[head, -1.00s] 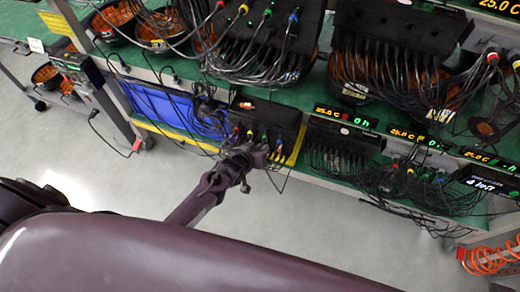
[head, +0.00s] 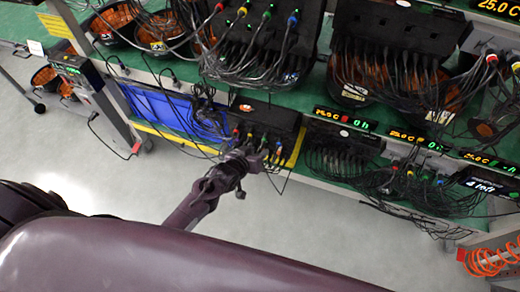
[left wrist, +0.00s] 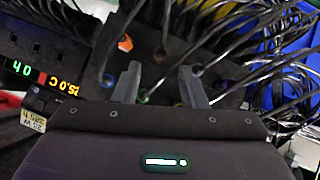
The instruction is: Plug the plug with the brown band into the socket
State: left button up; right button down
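My left gripper (head: 248,156) is at the front of a black socket box (head: 270,118) on the lower shelf. In the left wrist view, its two grey fingers (left wrist: 160,70) are apart, with no plug clearly held between them. Plugs with a red band (head: 236,131), yellow band (head: 249,135), green band (head: 264,140) and blue band (head: 279,146) stand in a row at this box, with black cables. An orange part (left wrist: 125,43) shows on the box beyond the fingers. My right gripper is not in view.
A blue bin (head: 175,112) lies left of the box. Dense cables hang around the box and the neighbouring lower unit (head: 340,148). The grey floor (head: 300,225) in front is clear.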

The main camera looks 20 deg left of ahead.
pick_arm(q)
jog(key=shift+v, duration=2.3)
